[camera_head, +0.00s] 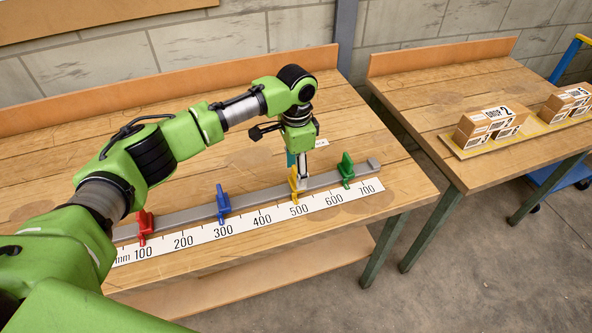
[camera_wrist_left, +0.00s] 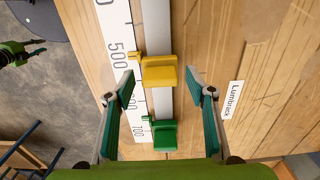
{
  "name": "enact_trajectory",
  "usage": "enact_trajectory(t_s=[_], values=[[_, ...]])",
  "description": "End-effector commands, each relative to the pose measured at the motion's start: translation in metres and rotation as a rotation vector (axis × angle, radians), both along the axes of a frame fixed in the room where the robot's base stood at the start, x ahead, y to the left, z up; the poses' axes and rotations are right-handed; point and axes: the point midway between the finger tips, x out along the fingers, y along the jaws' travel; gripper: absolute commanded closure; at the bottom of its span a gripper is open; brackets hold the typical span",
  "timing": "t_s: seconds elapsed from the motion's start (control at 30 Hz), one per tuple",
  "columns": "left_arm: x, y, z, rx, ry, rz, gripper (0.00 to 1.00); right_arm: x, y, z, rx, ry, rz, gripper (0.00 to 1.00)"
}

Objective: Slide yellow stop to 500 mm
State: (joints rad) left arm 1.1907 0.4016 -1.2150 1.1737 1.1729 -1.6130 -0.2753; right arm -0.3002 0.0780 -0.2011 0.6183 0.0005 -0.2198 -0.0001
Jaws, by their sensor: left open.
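The yellow stop (camera_head: 294,183) sits on the grey rail (camera_head: 260,200), its pointer close to the 500 label of the white scale (camera_head: 232,231). I cannot read the exact mark. In the left wrist view the yellow stop (camera_wrist_left: 159,71) shows between my two spread fingers, with a visible gap on each side. My left gripper (camera_head: 301,175) is open, pointing down over the rail just by the yellow stop; it also shows in the left wrist view (camera_wrist_left: 160,75).
A green stop (camera_head: 346,170) stands on the rail near 600–700, a blue stop (camera_head: 223,203) near 300 and a red stop (camera_head: 144,224) near 100. A second table (camera_head: 440,110) at right bears cardboard boxes (camera_head: 489,122). The bench behind the rail is mostly clear.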

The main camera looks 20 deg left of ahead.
Motion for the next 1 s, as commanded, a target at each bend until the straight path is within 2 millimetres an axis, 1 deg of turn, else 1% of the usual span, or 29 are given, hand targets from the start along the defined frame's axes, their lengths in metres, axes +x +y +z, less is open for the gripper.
enact_trajectory(t_s=[0.17,0.4,0.5,0.6,0.7,1.0], values=[[0.001,-0.001,0.030,-0.001,-0.003,-0.001,0.50,0.001,-0.001,0.000,-0.001,-0.001,0.000,0.75],[0.002,-0.002,0.081,-0.001,-0.004,-0.002,0.50,0.001,-0.002,0.000,-0.002,-0.001,0.000,0.75],[0.002,-0.002,0.097,-0.001,-0.003,-0.001,0.50,0.001,-0.002,0.000,-0.002,-0.001,0.000,0.75],[0.002,-0.002,0.108,0.001,-0.001,-0.001,0.50,0.001,-0.002,0.000,-0.002,-0.002,0.000,0.75],[0.001,-0.001,0.114,0.001,0.001,0.000,0.50,0.001,-0.002,0.000,-0.002,-0.002,0.000,0.75],[0.001,-0.001,0.115,0.001,0.001,0.000,0.50,0.001,-0.002,0.000,-0.002,-0.001,0.000,0.75]])
